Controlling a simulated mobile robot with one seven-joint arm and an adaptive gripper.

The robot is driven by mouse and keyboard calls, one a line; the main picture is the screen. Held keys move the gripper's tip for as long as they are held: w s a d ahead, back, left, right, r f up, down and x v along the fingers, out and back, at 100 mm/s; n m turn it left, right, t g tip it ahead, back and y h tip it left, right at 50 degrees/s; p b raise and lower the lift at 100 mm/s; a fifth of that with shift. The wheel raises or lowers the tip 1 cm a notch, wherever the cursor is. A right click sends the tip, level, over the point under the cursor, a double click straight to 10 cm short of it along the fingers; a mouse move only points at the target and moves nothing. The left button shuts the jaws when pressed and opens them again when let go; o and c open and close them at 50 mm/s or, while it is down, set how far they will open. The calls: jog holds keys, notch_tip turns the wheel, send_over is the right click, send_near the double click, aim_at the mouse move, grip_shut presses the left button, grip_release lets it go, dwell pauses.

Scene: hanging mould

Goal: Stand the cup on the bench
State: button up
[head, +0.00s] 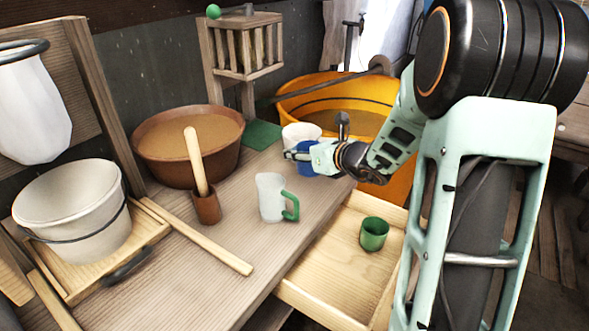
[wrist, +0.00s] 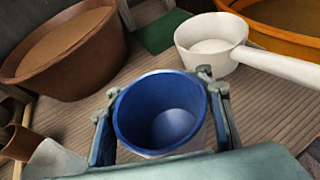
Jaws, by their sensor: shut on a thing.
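A blue cup (wrist: 165,112) sits between the two fingers of my gripper (wrist: 160,105) in the wrist view, its open mouth facing up and its inside empty. My gripper is shut on it. In the head view my gripper (head: 300,156) is over the far right part of the bench (head: 235,240), and the blue cup (head: 305,148) shows only partly behind the fingers. I cannot tell whether the cup's base touches the bench. The cup looks about upright.
A white ladle (wrist: 205,38) stands just beyond the cup, near a green mat (head: 262,134). A brown bowl (head: 180,142), a green-handled mug (head: 270,196) and an orange tub (head: 335,88) are around. An open drawer (head: 325,270) holds a green cup (head: 373,233).

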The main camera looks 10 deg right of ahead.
aim_at(294, 175)
jog(key=shift+w+a+f, duration=0.2)
jog(key=shift+w+f, duration=0.15)
jog(key=shift+f, duration=0.15)
jog(key=shift+w+a+f, duration=0.2)
jog(key=shift+w+f, duration=0.15)
jog(key=shift+f, duration=0.1)
jog(key=shift+w+a+f+b, duration=0.15)
jog(key=shift+f+b, duration=0.2)
jog(key=shift+f, duration=0.55)
jog(key=shift+w+f+b, duration=0.1)
jog(key=shift+f+b, duration=0.25)
jog(key=shift+f, duration=0.55)
jog(key=shift+f, duration=0.2)
jog(key=o, duration=1.6)
jog(key=shift+c, duration=0.2)
